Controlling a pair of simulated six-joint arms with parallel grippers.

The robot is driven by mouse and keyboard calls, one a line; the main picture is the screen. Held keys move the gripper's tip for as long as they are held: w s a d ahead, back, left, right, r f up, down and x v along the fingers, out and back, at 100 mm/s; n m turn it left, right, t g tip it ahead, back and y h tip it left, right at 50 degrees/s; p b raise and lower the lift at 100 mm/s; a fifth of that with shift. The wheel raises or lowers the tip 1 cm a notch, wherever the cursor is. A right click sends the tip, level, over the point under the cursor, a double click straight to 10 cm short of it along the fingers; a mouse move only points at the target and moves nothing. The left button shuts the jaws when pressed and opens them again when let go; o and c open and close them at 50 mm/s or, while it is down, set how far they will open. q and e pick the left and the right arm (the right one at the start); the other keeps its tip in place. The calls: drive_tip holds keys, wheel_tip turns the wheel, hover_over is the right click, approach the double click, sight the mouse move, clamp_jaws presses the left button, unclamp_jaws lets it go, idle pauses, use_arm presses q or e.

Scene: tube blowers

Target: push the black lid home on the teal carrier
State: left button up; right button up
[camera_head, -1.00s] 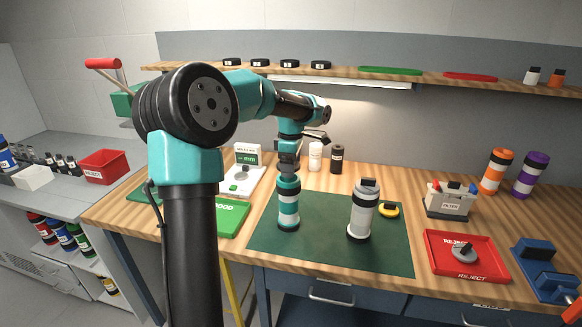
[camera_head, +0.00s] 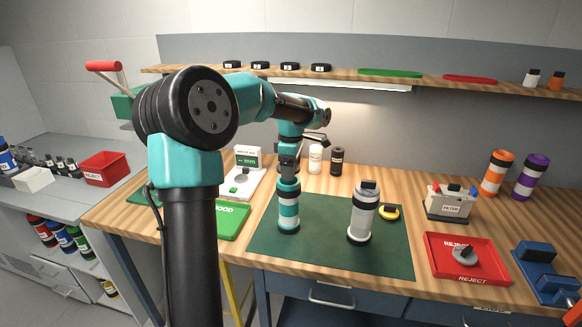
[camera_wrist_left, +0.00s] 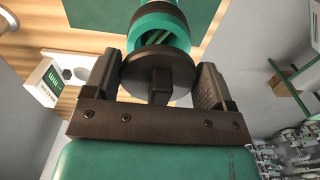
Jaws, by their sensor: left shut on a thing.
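The teal carrier (camera_head: 288,212), a tube with white bands, stands upright on the dark green mat (camera_head: 320,258) in the head view. My left gripper (camera_head: 289,160) is above it, pointing down. In the left wrist view, my left gripper (camera_wrist_left: 156,82) has its fingers on either side of the black lid (camera_wrist_left: 143,78), a round disc with a block-shaped grip, and is shut on it. The lid is at the mouth of the teal carrier (camera_wrist_left: 160,20). Part of the open mouth shows beyond the lid's edge, so the lid is not flush. My right gripper is out of view.
A grey carrier (camera_head: 361,215) with a dark top stands to the right on the mat, near a yellow-and-black round item (camera_head: 389,212). A green tray (camera_head: 232,222) is left. A red reject tray (camera_head: 440,268) and a filter box (camera_head: 449,204) are right.

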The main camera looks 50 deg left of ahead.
use_arm(q)
drive_tip(key=shift+f, duration=1.5)
idle(1.7)
drive_tip(key=shift+r, duration=0.1)
drive_tip(key=shift+r, duration=0.9)
drive_tip(key=shift+f, duration=1)
idle(1.9)
drive_tip(key=o, duration=0.9)
drive_tip(key=shift+c, duration=0.2)
